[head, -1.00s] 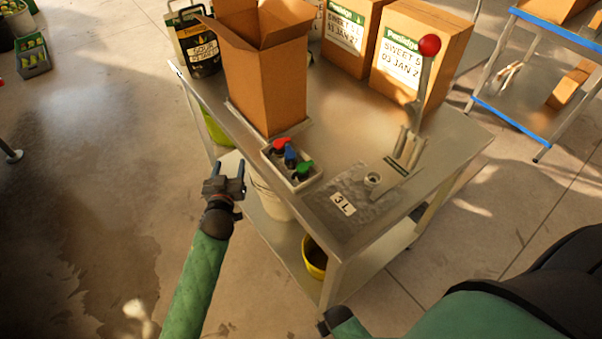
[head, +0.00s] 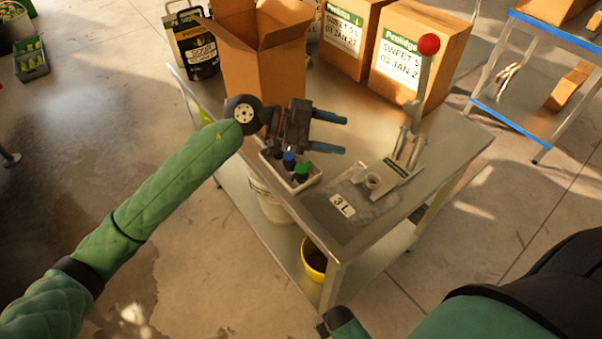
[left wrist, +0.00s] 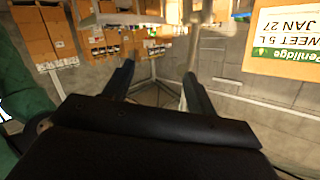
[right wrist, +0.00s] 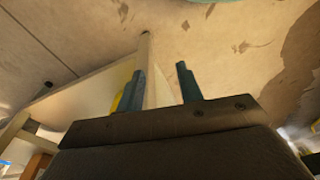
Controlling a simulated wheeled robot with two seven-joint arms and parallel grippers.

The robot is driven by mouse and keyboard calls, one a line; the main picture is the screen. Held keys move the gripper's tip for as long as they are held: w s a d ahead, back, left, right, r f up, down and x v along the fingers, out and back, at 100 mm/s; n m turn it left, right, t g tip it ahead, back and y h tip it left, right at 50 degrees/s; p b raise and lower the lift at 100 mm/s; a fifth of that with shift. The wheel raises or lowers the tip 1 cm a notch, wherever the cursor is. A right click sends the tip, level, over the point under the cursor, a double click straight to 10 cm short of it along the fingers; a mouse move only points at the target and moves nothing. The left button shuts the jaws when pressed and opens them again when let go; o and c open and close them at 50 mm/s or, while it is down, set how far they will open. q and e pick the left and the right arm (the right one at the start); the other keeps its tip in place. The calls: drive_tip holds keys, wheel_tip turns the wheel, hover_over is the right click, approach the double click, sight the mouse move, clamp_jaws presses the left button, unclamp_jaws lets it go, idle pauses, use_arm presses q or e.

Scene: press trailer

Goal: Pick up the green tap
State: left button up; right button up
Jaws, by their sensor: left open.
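The green tap (head: 303,171) sits in the small white tray (head: 294,190) on the metal table, at the tray's right end. A blue tap (head: 289,159) is beside it. The red tap is hidden behind my left gripper. My left gripper (head: 345,134) is open and empty above the tray, its fingers pointing right. Its fingers also show apart in the left wrist view (left wrist: 158,78). My right gripper shows in the right wrist view with its fingers (right wrist: 161,85) apart and nothing between them.
A tall open cardboard box (head: 262,60) stands behind the tray. A lever press (head: 411,130) with a red knob stands right of it, by a "3 L" label (head: 342,206). Closed boxes (head: 418,50) line the back. A yellow bucket (head: 312,262) is on the lower shelf.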

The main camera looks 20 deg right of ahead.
use_arm(q)
drive_tip(key=w+a+f+t+y, duration=0.2)
drive_tip(key=a+f+y, duration=0.2)
drive_tip(key=f+y, duration=0.15)
drive_tip(key=n+t+y, duration=0.2)
drive_tip(key=n+y, duration=0.1)
drive_tip(key=y, duration=0.2)
approach(300, 167)
drive_tip(key=f, duration=0.1)
drive_tip(key=p+x, duration=0.3)
drive_tip(key=x, duration=0.4)
drive_tip(key=shift+d+p, duration=0.25)
drive_tip(key=shift+p, duration=0.1)
drive_tip(key=shift+s+d+f, duration=0.1)
drive_tip(key=shift+s+f, duration=0.05)
drive_tip(key=shift+f, duration=0.35)
use_arm(e)
wheel_tip(300, 167, down, 9)
drive_tip(key=s+d, duration=0.1)
drive_tip(key=d, duration=0.1)
drive_tip(key=shift+s+d+t, duration=0.25)
drive_tip(key=shift+s+t, duration=0.15)
use_arm(q)
drive_tip(key=c, duration=1.1)
